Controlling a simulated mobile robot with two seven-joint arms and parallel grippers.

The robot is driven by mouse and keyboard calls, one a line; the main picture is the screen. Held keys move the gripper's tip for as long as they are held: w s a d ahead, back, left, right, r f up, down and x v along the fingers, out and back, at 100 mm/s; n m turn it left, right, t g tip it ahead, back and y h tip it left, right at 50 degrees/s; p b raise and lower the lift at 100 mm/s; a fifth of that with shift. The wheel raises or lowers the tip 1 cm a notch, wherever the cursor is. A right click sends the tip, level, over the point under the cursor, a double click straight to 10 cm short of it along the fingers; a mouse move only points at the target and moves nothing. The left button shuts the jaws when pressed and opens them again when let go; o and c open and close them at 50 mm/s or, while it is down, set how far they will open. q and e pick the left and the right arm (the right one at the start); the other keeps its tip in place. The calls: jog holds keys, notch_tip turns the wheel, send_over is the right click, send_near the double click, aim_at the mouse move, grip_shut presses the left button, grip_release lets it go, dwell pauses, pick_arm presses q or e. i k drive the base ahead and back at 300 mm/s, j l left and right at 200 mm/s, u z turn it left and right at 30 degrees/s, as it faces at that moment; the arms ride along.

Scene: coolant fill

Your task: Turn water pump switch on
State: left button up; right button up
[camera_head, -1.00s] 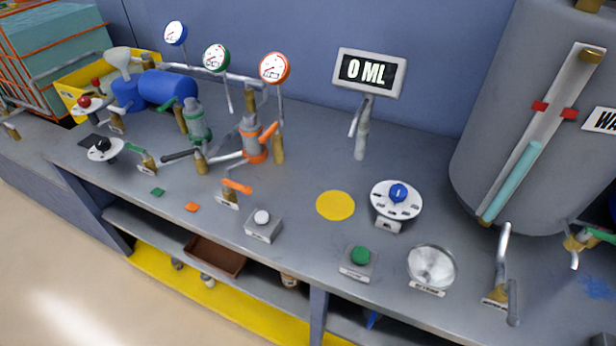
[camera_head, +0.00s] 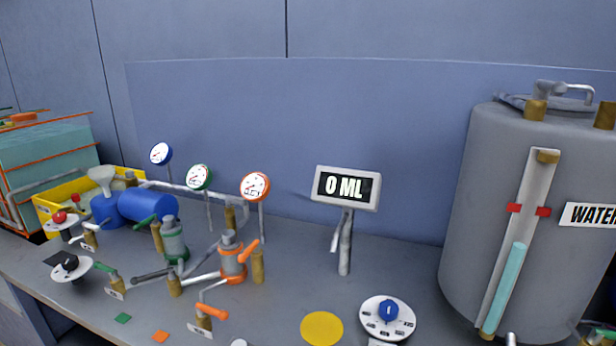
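No label that I can read marks the water pump switch, so I cannot tell which control it is. A round white dial with a blue knob (camera_head: 388,310) sits on the bench at the lower right of centre. A round white dial with a black knob (camera_head: 70,265) is at the left. A red knob on a white plate (camera_head: 60,218) stands behind it. The grey water tank (camera_head: 485,190) stands at the right, with a pale blue level tube (camera_head: 503,290) on its front. Neither of my grippers is in view.
A display (camera_head: 345,188) reading "0 ML" stands at mid bench. Three gauges (camera_head: 199,177), pipes and valves (camera_head: 233,260) crowd the left half. A yellow disc (camera_head: 322,328) lies flat near the front. The bench (camera_head: 300,265) is bare around the display post.

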aim_at(71, 263)
jog(key=z, duration=1.3)
jog(key=u, duration=2.6)
jog(key=i+j+z, duration=0.1)
jog(key=i+j, duration=0.45)
jog(key=i+j+z, duration=0.1)
jog(key=i+j, duration=0.4)
jog(key=j, duration=0.2)
